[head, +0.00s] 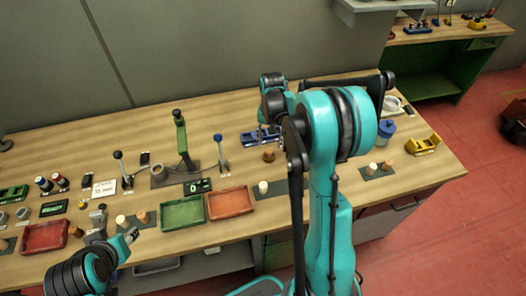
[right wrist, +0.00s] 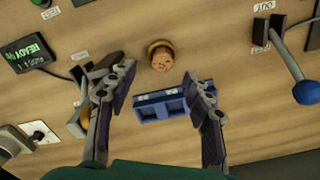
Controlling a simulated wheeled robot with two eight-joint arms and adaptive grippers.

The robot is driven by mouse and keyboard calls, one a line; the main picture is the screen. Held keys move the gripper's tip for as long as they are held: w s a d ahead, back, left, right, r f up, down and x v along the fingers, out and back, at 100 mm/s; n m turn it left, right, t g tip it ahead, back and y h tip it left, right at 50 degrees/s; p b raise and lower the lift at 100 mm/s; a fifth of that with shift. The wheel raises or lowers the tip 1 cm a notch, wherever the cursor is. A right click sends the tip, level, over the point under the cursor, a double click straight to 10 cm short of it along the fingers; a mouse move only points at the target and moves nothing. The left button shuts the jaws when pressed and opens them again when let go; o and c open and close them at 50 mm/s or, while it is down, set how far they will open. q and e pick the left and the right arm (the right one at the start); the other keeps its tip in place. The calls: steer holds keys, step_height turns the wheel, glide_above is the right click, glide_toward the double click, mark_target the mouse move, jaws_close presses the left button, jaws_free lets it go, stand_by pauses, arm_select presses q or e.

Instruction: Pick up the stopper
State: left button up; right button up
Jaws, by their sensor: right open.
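A brown cork stopper (right wrist: 161,55) stands in the right wrist view, its round top towards me and a yellowish rim around its lower part. It lies beyond the fingertips, roughly midway between their lines, and is not touched. In the head view a brown stopper (head: 268,156) stands on the bench by a blue block (head: 252,138). My right gripper (right wrist: 160,82) is open and empty, its two fingers wide apart over the blue block (right wrist: 172,106); it also shows in the head view (head: 268,130). My left gripper (head: 131,235) is at lower left; its jaws are unclear.
Green (head: 182,213), orange (head: 227,204) and red (head: 45,237) trays line the bench's front. A blue-knobbed lever (right wrist: 306,92) stands right of the gripper, a READY display (right wrist: 28,52) left. Cream and brown stoppers stand elsewhere. Bare wood surrounds the stopper near the gripper.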

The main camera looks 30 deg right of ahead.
mark_target(269, 150)
step_height(269, 150, down, 2)
steer(key=shift+d, duration=0.1)
steer(key=f+b, duration=0.1)
steer(key=f, duration=0.1)
steer(key=f+b, duration=0.1)
steer(key=f, duration=0.1)
steer(key=shift+w+a+f, duration=0.15)
steer(key=shift+a+f, duration=0.05)
steer(key=shift+f, duration=0.15)
steer(key=shift+r, duration=0.1)
steer(key=shift+c, duration=0.7)
steer(key=c, duration=0.7)
